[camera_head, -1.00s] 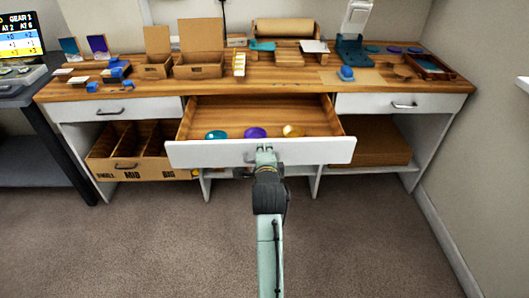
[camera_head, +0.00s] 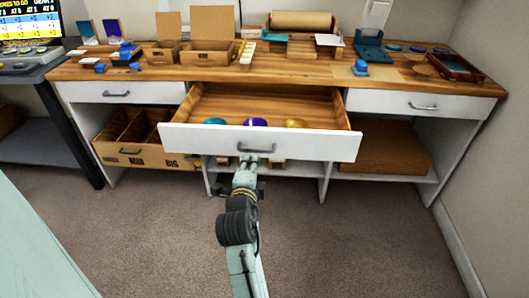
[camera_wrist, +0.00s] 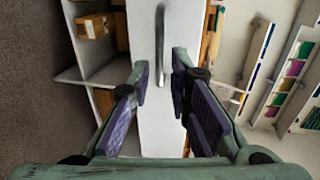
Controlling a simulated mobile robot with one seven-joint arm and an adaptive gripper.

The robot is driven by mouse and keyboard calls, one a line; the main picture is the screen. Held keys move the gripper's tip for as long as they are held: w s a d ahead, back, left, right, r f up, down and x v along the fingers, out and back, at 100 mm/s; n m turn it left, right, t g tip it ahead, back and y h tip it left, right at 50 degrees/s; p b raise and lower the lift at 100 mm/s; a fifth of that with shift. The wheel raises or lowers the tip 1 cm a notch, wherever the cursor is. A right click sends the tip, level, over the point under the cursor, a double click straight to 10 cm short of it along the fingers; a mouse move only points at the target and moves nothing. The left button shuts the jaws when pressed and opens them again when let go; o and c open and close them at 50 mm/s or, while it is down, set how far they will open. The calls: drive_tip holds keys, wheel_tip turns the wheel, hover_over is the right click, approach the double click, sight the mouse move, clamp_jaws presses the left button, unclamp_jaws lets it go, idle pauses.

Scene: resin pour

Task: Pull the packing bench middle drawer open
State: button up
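The packing bench middle drawer (camera_head: 203,138) stands pulled out, with a white front and a wooden inside. A teal, a purple (camera_head: 255,122) and an amber round piece lie in it near the front. Its grey bar handle (camera_head: 257,148) is in the middle of the front. The handle also shows in the wrist view (camera_wrist: 160,45). My gripper (camera_head: 246,165) is just below and in front of the handle. In the wrist view, my gripper (camera_wrist: 161,85) has its purple-padded fingers apart, with the white drawer front between and beyond them. The handle is ahead of the fingertips, not clasped.
The left drawer (camera_head: 116,94) and right drawer (camera_head: 423,107) are shut. A cardboard box (camera_head: 160,157) with compartments sits on the left lower shelf. The wooden top (camera_head: 330,75) holds boxes and small tools. Carpet in front is free.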

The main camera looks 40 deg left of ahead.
sight(255, 151)
drive_tip(key=p+x, duration=0.1)
drive_tip(key=x, duration=0.7)
drive_tip(key=shift+w+a+p, duration=0.2)
drive_tip(key=shift+w+p, duration=0.1)
drive_tip(key=shift+c, duration=0.4)
clamp_jaws()
drive_tip(key=shift+f, duration=0.1)
